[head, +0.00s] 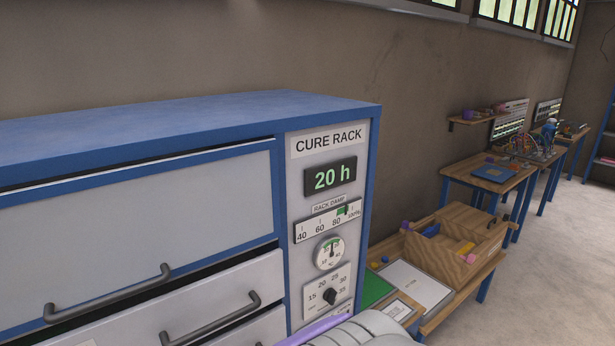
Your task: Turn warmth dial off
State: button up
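The cure rack (330,142) is a blue and grey cabinet at the left and middle. A black dial knob (329,297) is low on its front panel, with a scale marked from 15 to 35 around it. I cannot clearly read where the knob points. A round gauge (329,253) with a needle is just above the knob. A light grey ribbed part with a purple edge, which seems to be my arm or gripper, shows at the bottom edge just below the dial. No fingertips can be made out, and I see nothing touching the knob.
Drawer handles (108,292) stick out left of the panel. A green display (330,177) reads 20 h, above a damp scale (329,220). Right of the rack are a wooden box (470,262) on a bench and more benches; open floor (565,260) lies further right.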

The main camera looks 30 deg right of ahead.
aim_at(329, 295)
jog(key=z, duration=1)
jog(key=k, duration=0.45)
jog(key=z, duration=0.05)
